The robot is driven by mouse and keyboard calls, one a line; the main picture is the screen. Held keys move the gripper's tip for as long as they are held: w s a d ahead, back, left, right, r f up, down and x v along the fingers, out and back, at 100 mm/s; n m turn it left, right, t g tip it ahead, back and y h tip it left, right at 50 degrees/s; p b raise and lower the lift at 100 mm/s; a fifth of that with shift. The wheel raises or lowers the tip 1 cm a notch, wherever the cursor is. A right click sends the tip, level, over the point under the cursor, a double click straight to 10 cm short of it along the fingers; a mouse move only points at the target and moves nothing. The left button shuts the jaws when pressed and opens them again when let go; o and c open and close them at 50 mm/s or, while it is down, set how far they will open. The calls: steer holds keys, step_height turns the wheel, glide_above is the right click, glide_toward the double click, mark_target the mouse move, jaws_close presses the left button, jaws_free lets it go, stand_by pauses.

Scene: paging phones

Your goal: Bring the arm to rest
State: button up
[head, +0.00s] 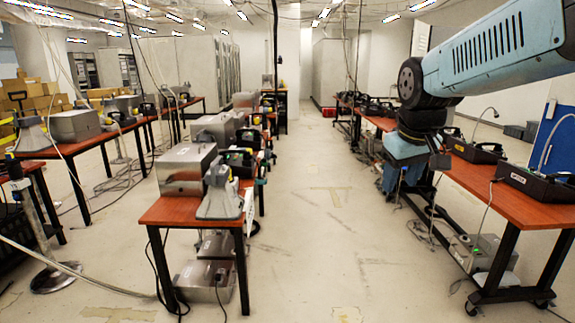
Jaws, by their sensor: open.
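My arm (490,50), light blue with black joints, reaches in from the upper right of the head view and bends down at its elbow. My gripper (415,185) hangs at the lower end, pointing down beside the left edge of the right-hand red-topped table (495,200). It is small and dark in the picture; its jaws are open, and I see nothing held in them. Black paging phones (475,150) stand on that table, just right of my gripper. I cannot tell how far the gripper is from the table edge.
A nearer black phone unit (537,183) has a thin gooseneck microphone. Left-hand tables (165,211) carry metal boxes (185,170) and grey horn speakers (220,193). Cables hang and trail on the floor. The middle aisle (315,220) is clear.

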steer(key=s+f+m+t, duration=0.1)
steer(key=s+f+m, duration=0.1)
steer(key=s, duration=1.1)
steer(key=shift+f+m+y, duration=0.25)
steer(key=shift+m+y, duration=0.05)
steer(key=shift+m, duration=0.2)
steer(key=shift+s, duration=0.1)
steer(key=shift+c, duration=0.6)
